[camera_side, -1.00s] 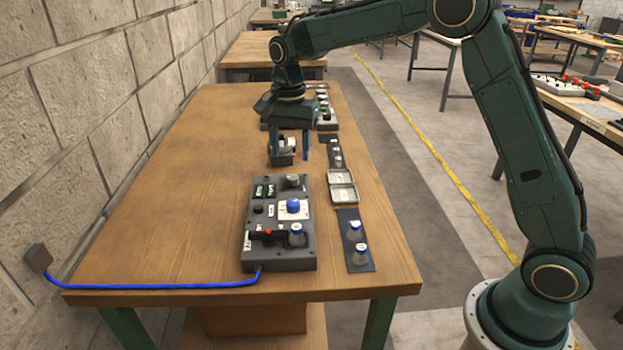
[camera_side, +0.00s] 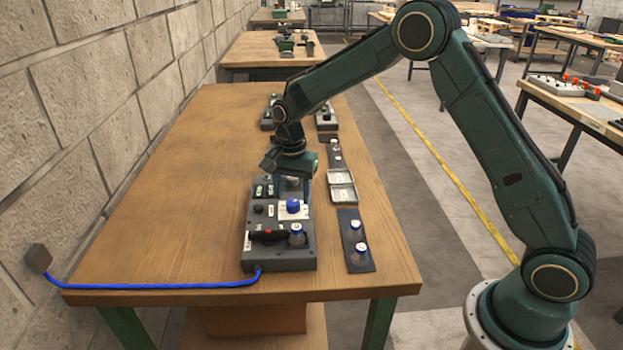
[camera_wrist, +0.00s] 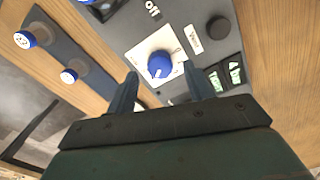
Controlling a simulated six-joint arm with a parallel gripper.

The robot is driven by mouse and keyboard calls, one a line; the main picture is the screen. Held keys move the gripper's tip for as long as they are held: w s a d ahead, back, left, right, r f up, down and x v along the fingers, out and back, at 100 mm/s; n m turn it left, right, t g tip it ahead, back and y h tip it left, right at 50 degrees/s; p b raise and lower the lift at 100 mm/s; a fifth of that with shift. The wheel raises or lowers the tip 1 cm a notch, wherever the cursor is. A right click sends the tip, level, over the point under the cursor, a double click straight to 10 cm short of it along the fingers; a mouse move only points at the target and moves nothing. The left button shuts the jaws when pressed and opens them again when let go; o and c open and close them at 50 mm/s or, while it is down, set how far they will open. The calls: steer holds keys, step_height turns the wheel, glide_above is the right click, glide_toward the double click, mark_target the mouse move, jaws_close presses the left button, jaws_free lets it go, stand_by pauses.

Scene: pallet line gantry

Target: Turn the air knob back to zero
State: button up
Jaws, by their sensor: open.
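A blue knob (camera_side: 293,204) sits on a white dial plate on the dark control box (camera_side: 279,264). In the wrist view the blue knob (camera_wrist: 160,66) has a pointer mark on its top, and I cannot read the dial's scale. My gripper (camera_side: 294,186) is over the far part of the box, just behind the blue knob in the side view. In the wrist view my gripper (camera_wrist: 159,80) is open, with its fingers spread either side of the near edge of the dial plate. Nothing is between the fingers. I cannot tell the height above the knob.
A blue cable (camera_side: 150,286) runs left. The table's left side is clear.

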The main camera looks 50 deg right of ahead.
steer(key=shift+f, duration=0.95)
steer(key=c, duration=1)
